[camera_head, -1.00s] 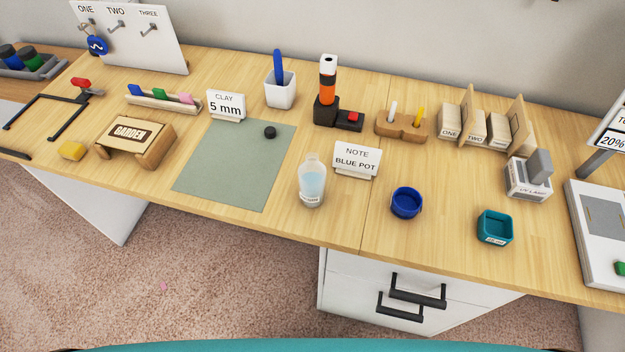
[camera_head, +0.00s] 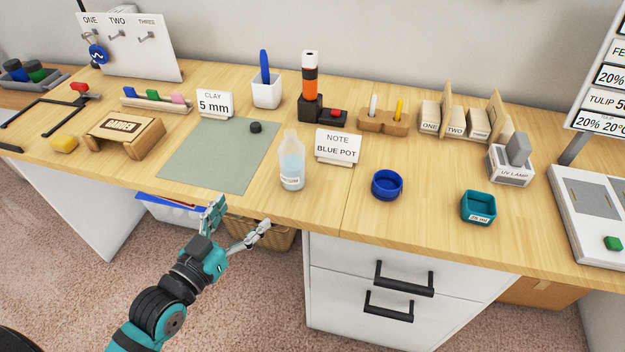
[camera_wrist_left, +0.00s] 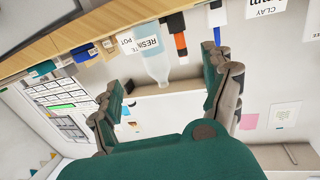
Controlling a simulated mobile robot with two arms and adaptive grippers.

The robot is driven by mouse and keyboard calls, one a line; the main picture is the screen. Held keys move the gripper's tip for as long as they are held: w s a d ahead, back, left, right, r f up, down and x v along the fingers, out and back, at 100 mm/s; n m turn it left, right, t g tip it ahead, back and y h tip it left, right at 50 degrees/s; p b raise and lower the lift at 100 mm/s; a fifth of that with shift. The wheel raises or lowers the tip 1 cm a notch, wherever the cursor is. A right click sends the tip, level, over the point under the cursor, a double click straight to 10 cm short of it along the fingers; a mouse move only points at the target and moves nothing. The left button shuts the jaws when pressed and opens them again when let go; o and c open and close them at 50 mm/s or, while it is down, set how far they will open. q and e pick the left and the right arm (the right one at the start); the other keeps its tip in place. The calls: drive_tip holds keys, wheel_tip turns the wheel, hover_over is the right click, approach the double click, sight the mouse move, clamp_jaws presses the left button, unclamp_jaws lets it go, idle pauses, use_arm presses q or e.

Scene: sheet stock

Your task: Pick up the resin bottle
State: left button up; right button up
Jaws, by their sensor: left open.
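The resin bottle (camera_head: 292,165) is clear with pale blue liquid and a small white label. It stands upright on the wooden table near the front edge, just right of the green mat (camera_head: 180,170). My left gripper (camera_head: 238,224) is open and empty in front of the table edge, left of and nearer than the bottle. In the left wrist view the bottle (camera_wrist_left: 150,50) shows tilted, its label reading RESIN, beyond the spread fingers (camera_wrist_left: 165,88) and apart from them. My right gripper is not in view.
A NOTE BLUE POT sign (camera_head: 338,147) stands close right of the bottle. A blue pot (camera_head: 386,185) and a teal tray (camera_head: 478,207) are farther right. A small black disc (camera_head: 255,127) lies on the mat. Bare table lies between the bottle and the front edge.

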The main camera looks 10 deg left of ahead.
sight(284, 164)
use_arm(q)
drive_tip(key=shift+t, duration=0.3)
drive_tip(key=w+d+r, duration=0.1)
drive_tip(key=w, duration=0.2)
drive_tip(key=w+d+r, duration=0.1)
drive_tip(key=w+d, duration=0.1)
drive_tip(key=w, duration=0.2)
drive_tip(key=w+d+p, duration=0.1)
drive_tip(key=w, duration=0.2)
drive_tip(key=shift+w+d+r, duration=0.2)
drive_tip(key=shift+r, duration=0.2)
drive_tip(key=shift+x, duration=3.05)
drive_tip(key=shift+s+d+f, duration=0.1)
drive_tip(key=shift+f, duration=0.05)
drive_tip(key=shift+c, duration=0.3)
drive_tip(key=c, duration=1.3)
